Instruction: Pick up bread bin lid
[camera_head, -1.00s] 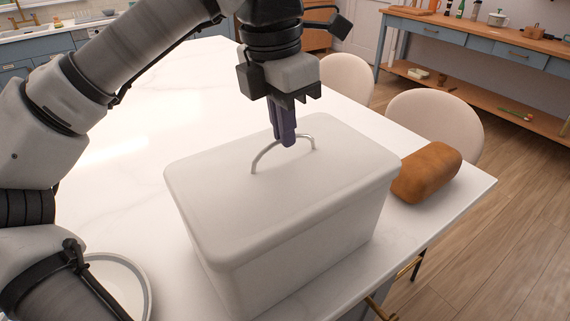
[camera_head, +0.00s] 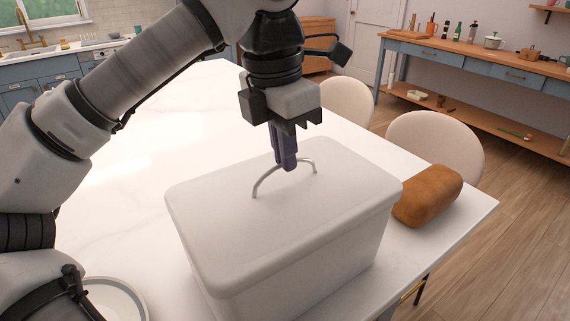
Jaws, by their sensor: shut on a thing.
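The bread bin (camera_head: 315,270) is a white box on the white table. Its white lid (camera_head: 222,220) sits on top and covers the opening, with no clear gap seen between lid and box. An arched metal handle (camera_head: 264,183) stands on the lid. My gripper (camera_head: 288,166) comes down from above, its purple fingers shut on the handle near the top of the arch. The inside of the bin is hidden.
A brown loaf (camera_head: 428,195) lies on the table right of the bin. A round white dish (camera_head: 118,292) is at the lower left, partly hidden by my arm. Two pale chairs (camera_head: 437,140) stand along the table's far right edge. The white table (camera_head: 120,215) is clear behind the bin.

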